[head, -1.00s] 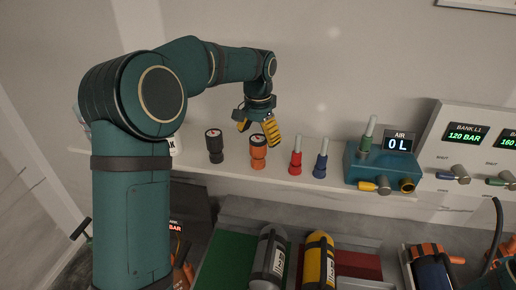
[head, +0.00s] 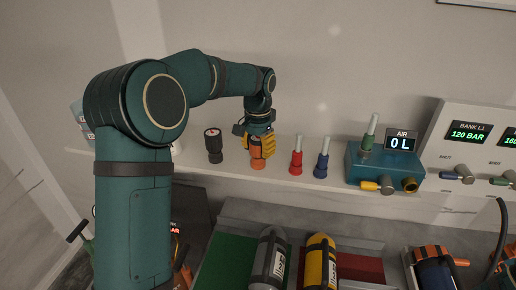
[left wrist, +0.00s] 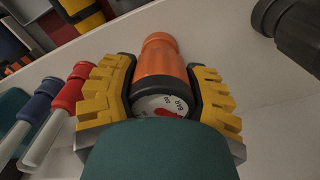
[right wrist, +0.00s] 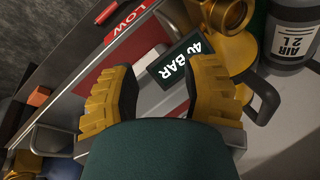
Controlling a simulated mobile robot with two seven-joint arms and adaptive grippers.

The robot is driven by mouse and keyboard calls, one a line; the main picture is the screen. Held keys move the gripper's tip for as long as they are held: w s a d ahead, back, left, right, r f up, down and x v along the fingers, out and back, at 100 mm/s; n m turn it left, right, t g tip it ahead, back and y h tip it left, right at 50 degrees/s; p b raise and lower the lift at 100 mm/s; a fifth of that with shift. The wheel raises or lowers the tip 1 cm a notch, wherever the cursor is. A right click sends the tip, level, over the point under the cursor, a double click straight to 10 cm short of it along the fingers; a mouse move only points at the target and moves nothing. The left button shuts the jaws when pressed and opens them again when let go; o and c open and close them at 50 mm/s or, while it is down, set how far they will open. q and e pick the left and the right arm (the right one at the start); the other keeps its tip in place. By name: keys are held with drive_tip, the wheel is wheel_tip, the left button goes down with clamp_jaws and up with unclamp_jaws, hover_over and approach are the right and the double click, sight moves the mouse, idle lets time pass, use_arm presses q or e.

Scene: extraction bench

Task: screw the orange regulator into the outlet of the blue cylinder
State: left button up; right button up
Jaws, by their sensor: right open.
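The orange regulator (head: 258,163) stands upright on the white shelf. It also shows in the left wrist view (left wrist: 160,62), with a black collar and a white dial. My left gripper (head: 260,145) is lowered over it from above. Its yellow fingers (left wrist: 162,75) stand on both sides of the regulator, spread wide; whether they touch it is hard to tell. A dark blue cylinder (head: 434,276) with orange parts is partly cut off at the bottom right; its outlet is not clear. My right gripper (right wrist: 158,70) is open and empty, near a 40 BAR display (right wrist: 181,59).
A black regulator (head: 214,146) stands left of the orange one; a red tool (head: 296,160) and a blue tool (head: 321,163) stand to its right. Beyond is a teal AIR unit (head: 360,168). Grey (head: 270,258) and yellow (head: 319,262) cylinders lie below the shelf.

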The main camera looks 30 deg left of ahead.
use_arm(q)
drive_tip(key=shift+r, duration=0.1)
drive_tip(key=shift+c, duration=0.7)
drive_tip(key=shift+r, duration=0.25)
drive_tip(key=shift+r+p, duration=0.35)
drive_tip(key=shift+p, duration=0.15)
drive_tip(key=shift+r+p, duration=0.55)
drive_tip(key=shift+r, duration=0.1)
drive_tip(key=shift+r, duration=0.95)
drive_tip(key=shift+r, duration=0.3)
